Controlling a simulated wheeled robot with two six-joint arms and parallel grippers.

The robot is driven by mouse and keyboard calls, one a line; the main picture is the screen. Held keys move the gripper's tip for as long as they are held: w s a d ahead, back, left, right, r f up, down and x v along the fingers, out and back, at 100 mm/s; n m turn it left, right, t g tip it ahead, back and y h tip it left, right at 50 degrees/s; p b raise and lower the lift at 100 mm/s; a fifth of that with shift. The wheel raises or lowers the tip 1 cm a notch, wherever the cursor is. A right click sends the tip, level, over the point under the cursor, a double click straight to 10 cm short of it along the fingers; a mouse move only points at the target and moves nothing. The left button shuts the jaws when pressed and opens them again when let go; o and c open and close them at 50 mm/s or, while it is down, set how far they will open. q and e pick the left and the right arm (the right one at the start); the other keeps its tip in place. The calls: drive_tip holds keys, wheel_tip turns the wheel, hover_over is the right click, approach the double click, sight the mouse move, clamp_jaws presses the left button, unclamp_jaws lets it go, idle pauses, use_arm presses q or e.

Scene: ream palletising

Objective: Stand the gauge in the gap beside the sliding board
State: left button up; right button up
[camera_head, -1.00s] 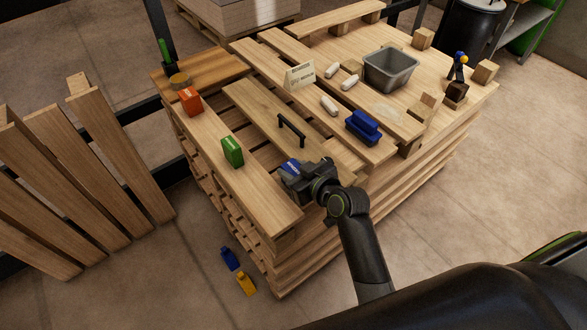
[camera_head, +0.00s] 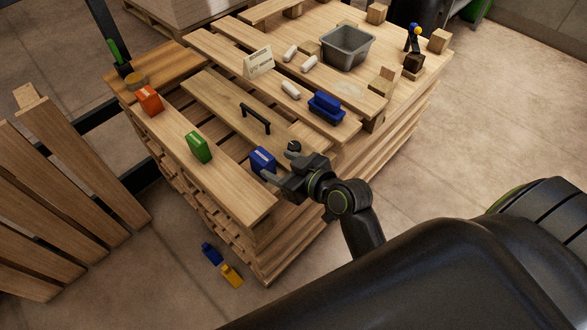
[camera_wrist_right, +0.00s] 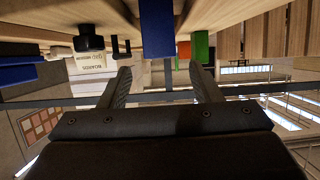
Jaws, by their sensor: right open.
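The sliding board (camera_head: 218,100) with its black handle (camera_head: 256,118) lies among the pallet's top slats. A blue block (camera_head: 263,160), which looks like the gauge, stands upright at the gap between this board and the front-left slat (camera_head: 232,183). How deep it sits is hidden. My right gripper (camera_head: 281,162) is open just to its right, fingers pointing at it. In the right wrist view the blue block (camera_wrist_right: 157,28) is ahead of the open fingers, apart from them. A green block (camera_head: 199,147) and an orange block (camera_head: 150,100) stand on the front-left slat. My left gripper is out of view.
A blue brush-like item (camera_head: 326,107), white rolls (camera_head: 290,89), a sign card (camera_head: 258,61) and a grey bin (camera_head: 348,47) are on the pallet top. A blue and a yellow piece (camera_head: 231,275) lie on the floor. Pallet slats (camera_head: 60,190) lean at left.

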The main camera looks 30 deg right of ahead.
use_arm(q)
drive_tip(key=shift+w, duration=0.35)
use_arm(e)
drive_tip(key=shift+v, duration=2.2)
drive_tip(key=s+d+f+m+g+h, duration=0.2)
drive_tip(key=s+d+f+g, duration=0.15)
drive_tip(key=s, duration=0.25)
drive_tip(key=s+d+f+m+g+h, duration=0.1)
drive_tip(key=s+d+f+g+h, duration=0.2)
drive_tip(key=s, duration=0.4)
drive_tip(key=s+d+f+m+g+h, duration=0.1)
drive_tip(key=s+d+f+m+g, duration=0.15)
drive_tip(key=s+d, duration=0.3)
wheel_tip(320, 180, down, 19)
drive_tip(key=d+g+p, duration=0.1)
drive_tip(key=p, duration=0.3)
use_arm(q)
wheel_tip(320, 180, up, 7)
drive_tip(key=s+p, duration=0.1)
drive_tip(key=p, duration=0.2)
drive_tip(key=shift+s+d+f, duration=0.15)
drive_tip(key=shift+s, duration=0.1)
use_arm(e)
drive_tip(key=s+a+f+g, duration=0.1)
drive_tip(key=s+f, duration=1.2)
drive_tip(key=s, duration=0.2)
drive_tip(key=shift+s+a+f+n+g, duration=0.2)
drive_tip(key=shift+n+g, duration=0.1)
drive_tip(key=shift+n, duration=0.15)
